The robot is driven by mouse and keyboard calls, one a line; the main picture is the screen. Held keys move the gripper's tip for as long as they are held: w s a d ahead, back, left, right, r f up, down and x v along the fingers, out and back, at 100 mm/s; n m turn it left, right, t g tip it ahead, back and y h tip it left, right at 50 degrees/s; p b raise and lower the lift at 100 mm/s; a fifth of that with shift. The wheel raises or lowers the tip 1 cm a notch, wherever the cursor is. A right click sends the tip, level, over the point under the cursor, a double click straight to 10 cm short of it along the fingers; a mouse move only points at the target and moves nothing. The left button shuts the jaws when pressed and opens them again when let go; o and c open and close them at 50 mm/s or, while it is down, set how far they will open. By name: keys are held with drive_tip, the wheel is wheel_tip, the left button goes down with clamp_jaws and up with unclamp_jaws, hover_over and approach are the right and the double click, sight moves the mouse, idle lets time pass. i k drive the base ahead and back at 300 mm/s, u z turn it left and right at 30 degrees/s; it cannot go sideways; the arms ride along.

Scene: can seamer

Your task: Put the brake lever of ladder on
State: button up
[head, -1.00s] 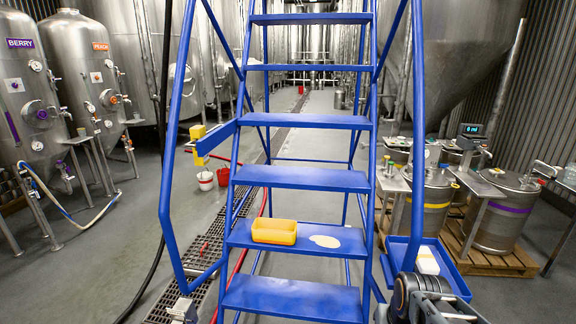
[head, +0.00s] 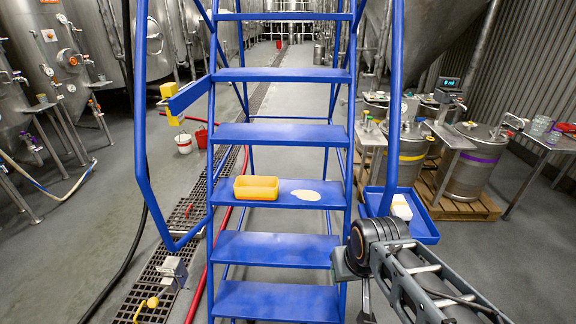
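The blue ladder (head: 281,132) stands straight ahead, with several steps and tall side rails. At its lower left a grey bracket (head: 172,270) sits by the floor drain. Below it is a small lever with a yellow knob (head: 152,302), which looks like the brake lever. It sticks out low, over the drain grating; its exact joint with the ladder is too small to tell. My arm reaches in from the lower right, its dark joint in front of the ladder's right side. My gripper is not visible in the head view.
A yellow tub (head: 256,195) and a pale spill (head: 306,195) are on one step. A blue tray (head: 424,226) with a white block is right of the ladder. Kegs on a pallet (head: 465,204) stand further right. A red hose (head: 207,270) and black hose run along the left floor.

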sight(153, 301)
drive_tip(key=u, duration=1.75)
drive_tip(key=k, duration=0.65)
drive_tip(key=u, duration=0.25)
drive_tip(key=i, duration=1.1)
drive_tip(key=u, duration=0.4)
